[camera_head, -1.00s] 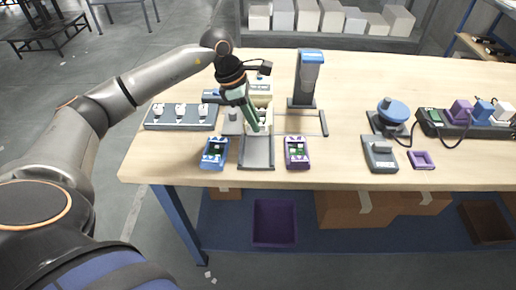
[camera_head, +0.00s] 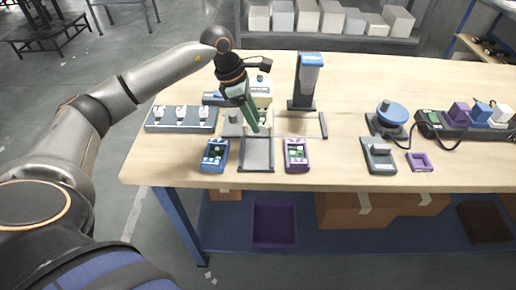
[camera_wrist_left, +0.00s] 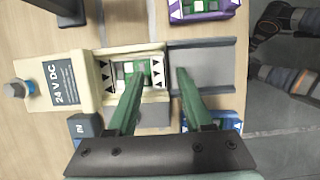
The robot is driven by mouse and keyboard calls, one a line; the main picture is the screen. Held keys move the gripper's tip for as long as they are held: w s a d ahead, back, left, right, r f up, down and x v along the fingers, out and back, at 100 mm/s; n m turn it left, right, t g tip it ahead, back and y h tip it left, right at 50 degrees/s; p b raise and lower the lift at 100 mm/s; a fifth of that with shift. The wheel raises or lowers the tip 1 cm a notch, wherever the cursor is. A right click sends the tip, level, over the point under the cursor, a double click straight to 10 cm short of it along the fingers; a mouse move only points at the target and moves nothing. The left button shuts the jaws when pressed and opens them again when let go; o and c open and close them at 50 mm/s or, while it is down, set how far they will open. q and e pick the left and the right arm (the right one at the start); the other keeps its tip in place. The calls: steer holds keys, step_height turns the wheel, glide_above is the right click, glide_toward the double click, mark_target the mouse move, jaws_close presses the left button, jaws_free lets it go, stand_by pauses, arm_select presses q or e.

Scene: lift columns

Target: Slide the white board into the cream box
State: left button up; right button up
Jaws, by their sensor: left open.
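The cream box (camera_head: 261,86) stands on the table below my left arm. In the left wrist view the box (camera_wrist_left: 72,88) has a dark "24 V DC" label. The white board (camera_wrist_left: 133,70) with green patches lies at the box's mouth, between black arrow marks; a finger hides part of it, and I cannot tell how deep it sits. A grey tray (camera_head: 257,153) leads out from the mouth; it also shows in the wrist view (camera_wrist_left: 205,68). My right gripper is out of view.
A blue device (camera_head: 214,155) and a purple device (camera_head: 297,155) flank the tray. A grey strip with white knobs (camera_head: 181,118) lies to the left, and a blue-topped stand (camera_head: 311,75) rises behind right. The table between the stand and the round blue device (camera_head: 391,112) is clear.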

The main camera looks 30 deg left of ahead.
arm_select(q)
steer(key=shift+r+p, duration=1.6)
steer(key=shift+r, duration=0.85)
